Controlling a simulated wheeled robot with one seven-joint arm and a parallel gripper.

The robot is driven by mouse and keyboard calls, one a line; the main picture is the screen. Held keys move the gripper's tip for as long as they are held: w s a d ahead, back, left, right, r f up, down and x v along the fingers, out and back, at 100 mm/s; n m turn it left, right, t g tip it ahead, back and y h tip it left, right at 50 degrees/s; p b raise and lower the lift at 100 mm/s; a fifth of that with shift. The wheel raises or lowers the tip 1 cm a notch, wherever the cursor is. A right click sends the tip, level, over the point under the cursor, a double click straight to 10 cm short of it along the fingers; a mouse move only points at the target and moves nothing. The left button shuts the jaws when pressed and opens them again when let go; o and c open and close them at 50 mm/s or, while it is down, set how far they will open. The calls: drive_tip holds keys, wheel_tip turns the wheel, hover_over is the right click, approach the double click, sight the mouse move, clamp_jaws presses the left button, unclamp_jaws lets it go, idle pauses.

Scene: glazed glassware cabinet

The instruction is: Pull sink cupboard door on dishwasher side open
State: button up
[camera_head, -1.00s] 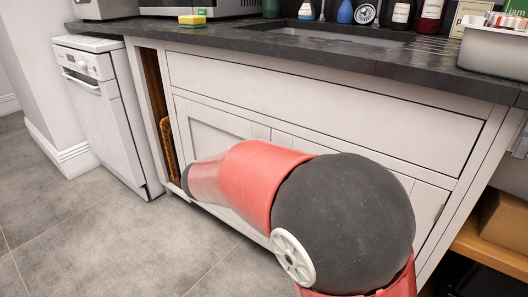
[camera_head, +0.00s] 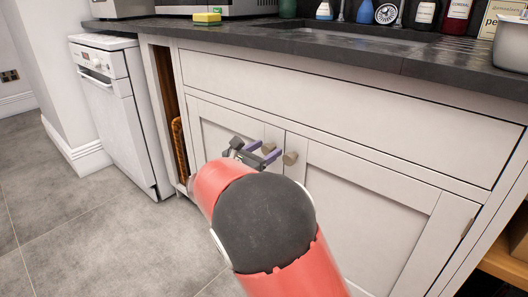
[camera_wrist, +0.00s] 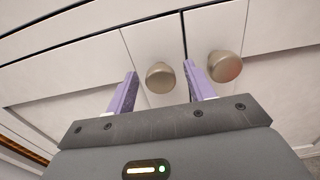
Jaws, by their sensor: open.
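The sink cupboard door on the dishwasher side (camera_head: 221,134) is the left one of a pair of cream doors and looks shut. Its round knob (camera_head: 268,147) also shows in the wrist view (camera_wrist: 160,77), in the space between my two purple fingers. My gripper (camera_head: 273,153) is open, with its fingertips close to this knob; I cannot tell whether they touch it. The right door (camera_head: 360,200) has its own knob (camera_head: 290,158), which in the wrist view (camera_wrist: 225,66) lies just right of my right finger. My arm hides the lower part of the left door.
The white dishwasher (camera_head: 113,110) stands at the left, past a narrow open slot with a wicker basket (camera_head: 180,148). The dark worktop (camera_head: 300,41) overhangs the doors. Grey tiled floor (camera_head: 90,225) is free at the left front.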

drive_tip(key=shift+c, duration=0.4)
clamp_jaws()
